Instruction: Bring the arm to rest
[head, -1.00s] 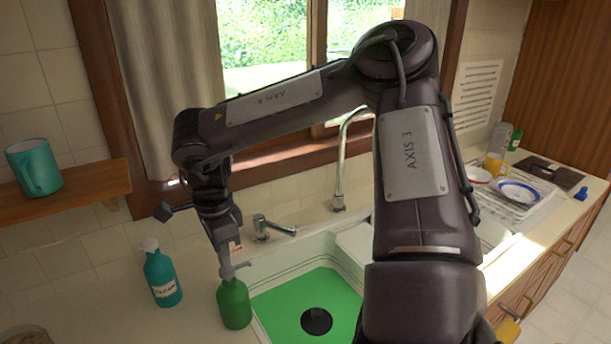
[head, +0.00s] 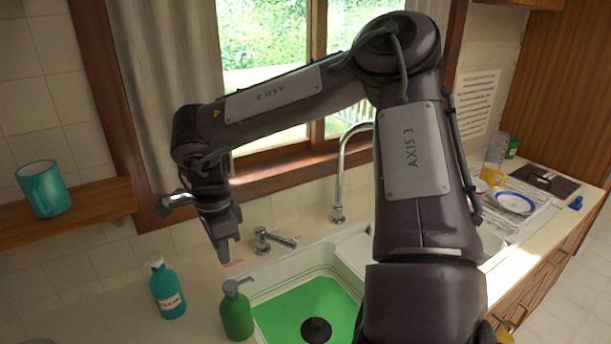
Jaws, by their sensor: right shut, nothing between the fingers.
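My right arm reaches in from the right and bends over the sink at the elbow. My right gripper (head: 227,250) points down, shut and empty, above and slightly left of the green pump bottle (head: 237,316). A gap shows between the gripper and the pump top. The green bottle stands upright on the counter at the sink's left edge. My left gripper is not in view.
A teal bottle (head: 167,290) stands left of the green one. A small tap (head: 272,240) and a tall faucet (head: 340,185) rise behind the green-bottomed sink (head: 290,302). A teal mug (head: 42,188) sits on a wooden shelf (head: 95,203). Plates (head: 515,202) lie at right.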

